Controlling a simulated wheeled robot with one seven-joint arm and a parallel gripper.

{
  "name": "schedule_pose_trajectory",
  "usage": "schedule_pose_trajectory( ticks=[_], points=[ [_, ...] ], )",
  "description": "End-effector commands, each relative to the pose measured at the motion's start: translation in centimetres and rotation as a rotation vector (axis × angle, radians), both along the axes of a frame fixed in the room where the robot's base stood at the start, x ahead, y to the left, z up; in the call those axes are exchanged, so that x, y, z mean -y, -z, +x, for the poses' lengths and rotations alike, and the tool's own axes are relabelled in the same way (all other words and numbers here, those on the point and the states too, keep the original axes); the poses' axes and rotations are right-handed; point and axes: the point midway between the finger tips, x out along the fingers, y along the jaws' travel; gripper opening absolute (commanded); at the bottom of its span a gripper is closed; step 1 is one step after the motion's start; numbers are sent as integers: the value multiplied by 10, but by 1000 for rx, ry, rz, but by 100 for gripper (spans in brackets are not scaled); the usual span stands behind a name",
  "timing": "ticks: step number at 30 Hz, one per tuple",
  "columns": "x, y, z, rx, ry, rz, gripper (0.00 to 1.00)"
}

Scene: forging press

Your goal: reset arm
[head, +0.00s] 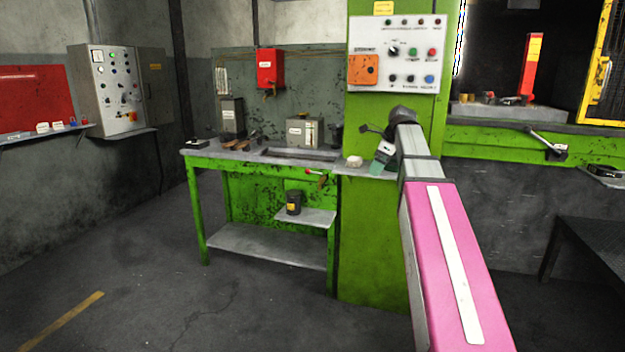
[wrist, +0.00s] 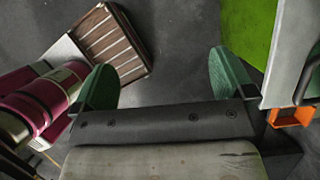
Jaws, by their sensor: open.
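My gripper (wrist: 165,82) shows in the wrist view with its two green fingers wide apart and nothing between them. In the head view my arm reaches forward on the right side, and my gripper (head: 377,168) is partly hidden at its far end. It is in front of the green press column (head: 375,240), near the small shelf at the column's left. I cannot tell whether it touches the shelf.
A green workbench (head: 265,258) with tools stands left of the column. A control panel (head: 394,55) is above my gripper. A dark table (head: 590,245) stands at the right. A slatted wooden thing (wrist: 110,42) lies below my gripper. The floor at left is clear.

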Motion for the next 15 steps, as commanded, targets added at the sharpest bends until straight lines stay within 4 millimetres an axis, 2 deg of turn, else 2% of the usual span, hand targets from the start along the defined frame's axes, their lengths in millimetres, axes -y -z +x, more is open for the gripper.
schedule_pose_trajectory(
  ticks=[2,7,15],
  points=[
    [0,0,0,0,0,0,100],
    [-2,16,-2,11,-42,-15,100],
    [-5,49,-7,40,-139,-46,100]
  ],
)
